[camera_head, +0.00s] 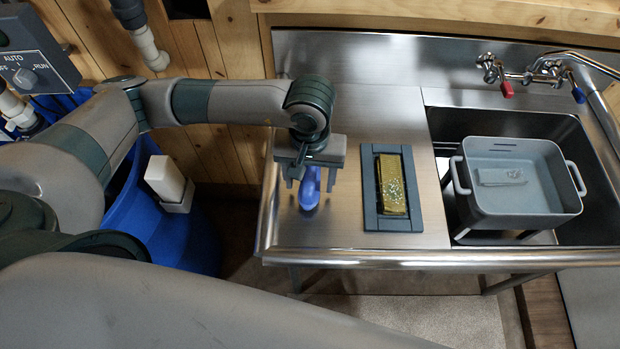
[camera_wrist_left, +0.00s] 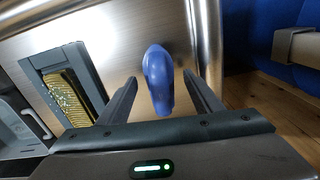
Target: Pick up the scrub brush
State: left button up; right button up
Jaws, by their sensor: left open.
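The blue scrub brush (camera_head: 309,190) stands on the steel counter near its left end, below my left gripper (camera_head: 311,178) in the head view. It also shows in the left wrist view (camera_wrist_left: 158,75), between the two open fingers (camera_wrist_left: 163,92) with a gap on each side. The gripper points down over the brush, and its jaws are apart. The underside of the brush and its bristles are hidden. My right gripper is not in view.
A grey tray (camera_head: 369,190) with a yellow speckled block (camera_head: 393,185) lies right of the brush. A grey basin (camera_head: 515,203) sits over the sink (camera_head: 497,122), below the taps (camera_head: 530,74). A blue bin (camera_head: 190,239) stands left of the counter.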

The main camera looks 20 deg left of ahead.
aim_at(312, 178)
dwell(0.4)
pick_arm(q)
jog(key=c, duration=1.2)
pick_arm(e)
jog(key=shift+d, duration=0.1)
pick_arm(q)
jog(key=shift+r, duration=0.1)
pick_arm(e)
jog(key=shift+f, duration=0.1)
